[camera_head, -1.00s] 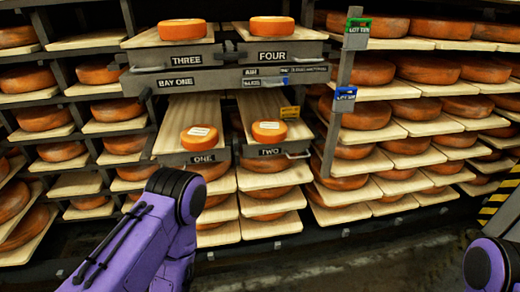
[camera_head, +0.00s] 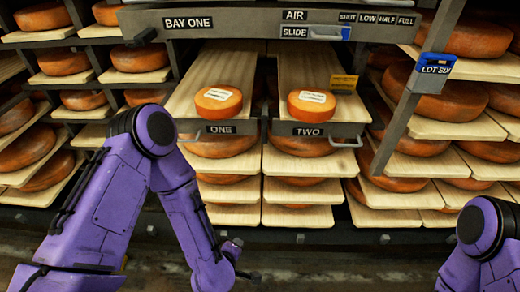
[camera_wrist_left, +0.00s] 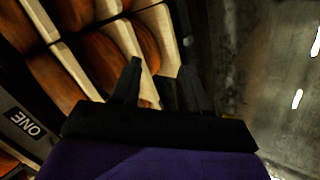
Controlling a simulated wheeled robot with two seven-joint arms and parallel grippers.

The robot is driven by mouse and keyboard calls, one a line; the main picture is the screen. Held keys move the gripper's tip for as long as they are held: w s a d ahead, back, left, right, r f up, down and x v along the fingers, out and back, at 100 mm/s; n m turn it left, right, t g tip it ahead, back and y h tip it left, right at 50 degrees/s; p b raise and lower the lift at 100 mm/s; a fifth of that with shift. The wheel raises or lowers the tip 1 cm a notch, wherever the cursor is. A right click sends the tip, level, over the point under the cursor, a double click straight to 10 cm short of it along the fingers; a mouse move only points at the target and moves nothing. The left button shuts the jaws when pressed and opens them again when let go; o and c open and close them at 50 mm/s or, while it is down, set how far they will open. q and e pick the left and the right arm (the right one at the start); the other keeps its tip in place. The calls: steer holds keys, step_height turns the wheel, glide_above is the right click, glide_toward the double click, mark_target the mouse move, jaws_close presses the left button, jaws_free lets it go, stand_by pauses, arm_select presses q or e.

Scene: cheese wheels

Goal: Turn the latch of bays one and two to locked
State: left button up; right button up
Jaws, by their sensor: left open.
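The shelf labelled ONE (camera_head: 205,129) has a small grey handle or latch (camera_head: 222,130) at its front edge, lying roughly level. The shelf labelled TWO (camera_head: 308,131) has a similar grey piece (camera_head: 347,143) sticking out at its right front corner. Whether either is locked I cannot tell. In the left wrist view the ONE label (camera_wrist_left: 26,121) shows at the left edge. My left gripper (camera_wrist_left: 160,72) is open and empty, its fingers apart. In the head view it is low, well below the shelf fronts, partly hidden by my arm. My right gripper is out of view.
A cheese wheel stands on shelf ONE (camera_head: 219,102) and another on shelf TWO (camera_head: 311,106). A post with a blue LOT SIX tag (camera_head: 435,70) stands right. Racks of cheese flank both sides.

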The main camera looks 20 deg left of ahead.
arm_select(q)
steer(key=w+d+f+n+t+b, duration=0.1)
steer(key=w+d+n+t+b, duration=0.3)
steer(key=w, duration=0.5)
steer(key=n+t+y+b, duration=0.45)
steer(key=n+b, duration=0.75)
steer(key=n, duration=0.8)
glide_toward(264, 136)
steer(key=shift+t+h, duration=0.35)
steer(key=shift+t, duration=0.1)
steer(key=x, duration=0.3)
steer(key=b+x, duration=0.1)
steer(key=x, duration=0.5)
steer(key=shift+w+a+f, duration=0.2)
steer(key=shift+a+f, duration=0.15)
steer(key=shift+f, duration=0.05)
steer(key=shift+w+a, duration=0.1)
steer(key=shift+w, duration=0.2)
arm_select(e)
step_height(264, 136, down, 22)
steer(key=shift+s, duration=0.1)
arm_select(q)
jaws_close()
